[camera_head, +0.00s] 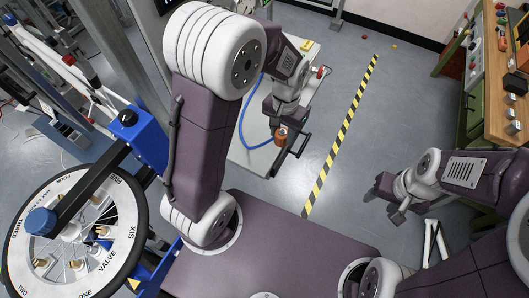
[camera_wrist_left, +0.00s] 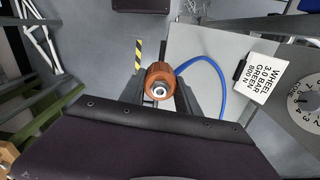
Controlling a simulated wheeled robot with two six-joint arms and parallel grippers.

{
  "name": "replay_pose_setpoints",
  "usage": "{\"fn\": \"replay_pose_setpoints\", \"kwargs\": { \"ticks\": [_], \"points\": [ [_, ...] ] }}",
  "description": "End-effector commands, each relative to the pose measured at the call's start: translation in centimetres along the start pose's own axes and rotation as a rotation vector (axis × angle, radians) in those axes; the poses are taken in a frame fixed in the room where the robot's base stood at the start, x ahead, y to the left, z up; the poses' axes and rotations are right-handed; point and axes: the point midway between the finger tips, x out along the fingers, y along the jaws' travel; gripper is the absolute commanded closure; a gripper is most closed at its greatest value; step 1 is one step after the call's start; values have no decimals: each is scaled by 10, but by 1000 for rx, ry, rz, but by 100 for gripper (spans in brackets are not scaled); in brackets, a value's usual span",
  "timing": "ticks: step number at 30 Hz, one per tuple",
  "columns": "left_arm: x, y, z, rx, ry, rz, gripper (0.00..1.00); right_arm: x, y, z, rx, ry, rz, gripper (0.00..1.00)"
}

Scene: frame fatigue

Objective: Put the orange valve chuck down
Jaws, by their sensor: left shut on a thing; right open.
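The orange valve chuck (camera_head: 281,134) is in my left gripper (camera_head: 288,143), above the near part of a pale grey table (camera_head: 250,158). In the left wrist view the chuck (camera_wrist_left: 159,82) sits between the two dark fingers, its round metal end facing the camera. My left gripper is shut on it. A blue hose (camera_head: 243,118) runs beside the gripper; it also shows in the left wrist view (camera_wrist_left: 217,75). I cannot tell whether the chuck touches the table. My right gripper (camera_head: 383,201) is open and empty over the floor at the right.
A spoked wheel (camera_head: 128,233) with printed labels is mounted on a blue stand (camera_head: 150,142) at the left. A wooden workbench (camera_head: 500,95) stands at the right. A yellow-black striped line (camera_head: 340,140) crosses the open grey floor. A white label card (camera_wrist_left: 262,78) and a dial (camera_wrist_left: 305,100) are at the table.

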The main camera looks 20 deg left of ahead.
Motion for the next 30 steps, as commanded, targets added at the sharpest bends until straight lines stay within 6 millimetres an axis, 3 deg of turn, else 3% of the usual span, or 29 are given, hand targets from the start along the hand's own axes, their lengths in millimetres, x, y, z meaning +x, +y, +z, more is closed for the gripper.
{"fn": "replay_pose_setpoints", "kwargs": {
  "ticks": [1,3,11,14,24,30],
  "points": [
    [11,8,-2,26,2,0,100,16,0,2,0,0,0,50],
    [12,16,-2,56,2,0,100,24,0,2,0,0,0,50],
    [9,26,-2,97,-1,0,100,29,1,3,0,0,0,50],
    [18,11,1,91,-4,0,100,28,1,3,0,1,0,50],
    [70,-74,17,90,-4,1,100,25,0,2,0,0,0,50],
    [79,-88,19,96,0,0,100,25,0,2,0,0,0,50]
  ]
}}
